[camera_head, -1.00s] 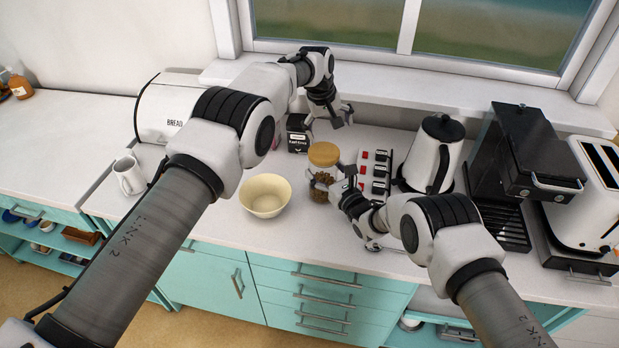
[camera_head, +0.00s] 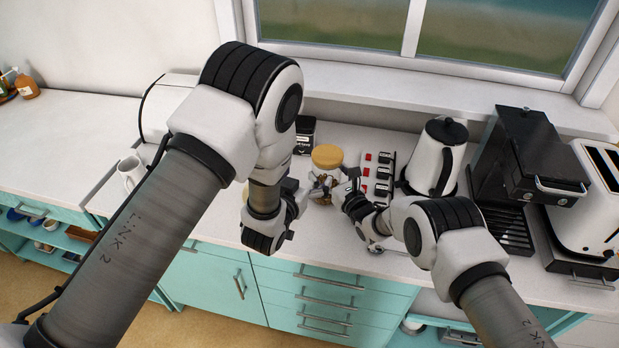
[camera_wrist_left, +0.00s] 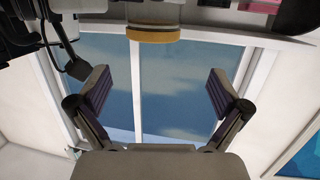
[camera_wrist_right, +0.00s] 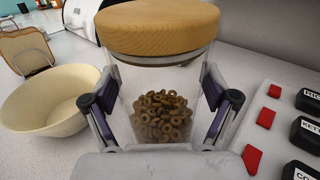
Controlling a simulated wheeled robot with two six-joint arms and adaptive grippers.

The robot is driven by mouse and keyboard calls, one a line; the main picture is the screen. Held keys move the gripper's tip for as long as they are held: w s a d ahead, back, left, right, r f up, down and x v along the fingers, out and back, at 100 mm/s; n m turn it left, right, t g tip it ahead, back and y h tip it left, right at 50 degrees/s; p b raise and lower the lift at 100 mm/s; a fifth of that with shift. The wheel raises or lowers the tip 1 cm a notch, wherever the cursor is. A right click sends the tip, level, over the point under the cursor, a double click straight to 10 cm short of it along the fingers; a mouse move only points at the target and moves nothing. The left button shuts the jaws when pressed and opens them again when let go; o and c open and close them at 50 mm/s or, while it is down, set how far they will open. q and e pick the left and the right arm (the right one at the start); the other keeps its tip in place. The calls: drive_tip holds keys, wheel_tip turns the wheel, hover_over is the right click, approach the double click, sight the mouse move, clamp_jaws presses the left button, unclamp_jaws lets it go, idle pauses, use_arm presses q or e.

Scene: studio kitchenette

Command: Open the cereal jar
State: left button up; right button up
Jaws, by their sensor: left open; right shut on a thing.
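The cereal jar is clear glass with brown rings inside (camera_wrist_right: 162,116) and a round wooden lid (camera_wrist_right: 157,27). In the head view it stands upright on the counter, its lid (camera_head: 327,155) on top. My right gripper (camera_wrist_right: 158,96) is shut around the jar's glass body, one finger on each side, below the lid. My left gripper (camera_wrist_left: 158,90) is open and empty. The left wrist view shows the lid (camera_wrist_left: 153,36) upside down at its top edge, beyond the open fingers. In the head view the left gripper is left of the jar, partly hidden by its own arm.
A cream bowl (camera_wrist_right: 45,98) is left of the jar, mostly hidden by my left arm in the head view. A black tin (camera_head: 305,134) is behind.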

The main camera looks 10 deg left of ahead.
sight(327, 154)
drive_tip(key=shift+s+f, duration=0.15)
drive_tip(key=shift+f, duration=0.25)
use_arm(q)
drive_tip(key=x, duration=0.7)
drive_tip(key=d+x, duration=0.1)
drive_tip(key=x, duration=0.3)
drive_tip(key=shift+w+d+f, duration=0.1)
drive_tip(key=shift+w+f, duration=0.1)
drive_tip(key=shift+f, duration=0.1)
drive_tip(key=c, duration=1.1)
drive_tip(key=shift+r, duration=0.2)
drive_tip(key=shift+o, duration=0.2)
drive_tip(key=shift+w+r, duration=0.2)
drive_tip(key=shift+r, duration=0.25)
use_arm(e)
drive_tip(key=shift+a+f, duration=0.1)
use_arm(q)
drive_tip(key=shift+s+r, duration=0.15)
drive_tip(key=shift+r, duration=0.35)
